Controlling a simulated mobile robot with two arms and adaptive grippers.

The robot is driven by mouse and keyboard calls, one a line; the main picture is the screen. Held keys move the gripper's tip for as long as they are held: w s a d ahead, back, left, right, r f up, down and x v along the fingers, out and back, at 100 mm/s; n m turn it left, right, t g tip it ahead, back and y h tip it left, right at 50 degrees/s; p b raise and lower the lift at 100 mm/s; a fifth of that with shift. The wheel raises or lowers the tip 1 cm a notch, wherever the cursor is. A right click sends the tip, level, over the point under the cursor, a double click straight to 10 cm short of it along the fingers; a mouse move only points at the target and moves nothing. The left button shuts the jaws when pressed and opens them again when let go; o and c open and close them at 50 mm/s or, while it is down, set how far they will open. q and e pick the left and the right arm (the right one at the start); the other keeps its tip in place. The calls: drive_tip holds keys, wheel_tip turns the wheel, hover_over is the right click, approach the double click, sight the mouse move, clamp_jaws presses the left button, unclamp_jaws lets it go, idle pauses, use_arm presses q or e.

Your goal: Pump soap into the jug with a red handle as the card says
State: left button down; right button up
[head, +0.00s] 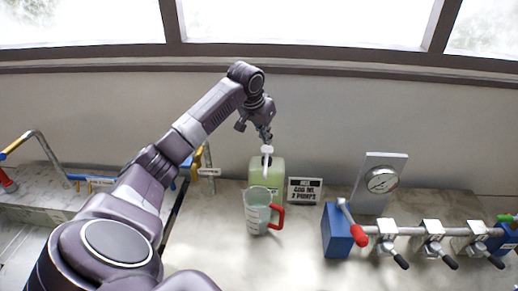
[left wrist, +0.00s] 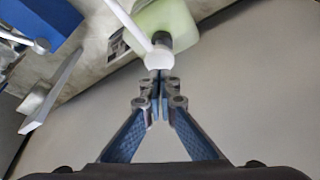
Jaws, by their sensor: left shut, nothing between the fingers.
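The jug with a red handle (head: 258,212) stands on the counter, its red handle to the right. The green soap bottle (head: 266,172) stands right behind it, with a white pump head (head: 267,150) on top. The card (head: 304,190) stands to the right of the bottle and reads "2 pumps" on its lower line; the line above is hard to read. My left gripper (head: 264,133) is shut and empty, just above the pump head. In the left wrist view its fingertips (left wrist: 160,78) are at the white pump head (left wrist: 159,58); I cannot tell whether they touch. My right gripper is not in view.
A pressure gauge (head: 382,180) on a grey panel stands to the right. In front of it are a blue block (head: 340,232) and a pipe with several black-handled valves (head: 432,232). More pipework (head: 40,150) is at the left. The counter before the jug is clear.

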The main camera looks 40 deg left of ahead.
sight(267, 148)
use_arm(q)
drive_tip(key=shift+f, duration=0.1)
drive_tip(key=shift+f+b, duration=0.4)
drive_tip(key=shift+f, duration=1.45)
drive_tip(key=shift+r+p, duration=0.45)
drive_tip(key=shift+r, duration=1.5)
drive_tip(key=shift+r, duration=0.1)
wheel_tip(267, 148, up, 6)
drive_tip(key=shift+f, duration=0.1)
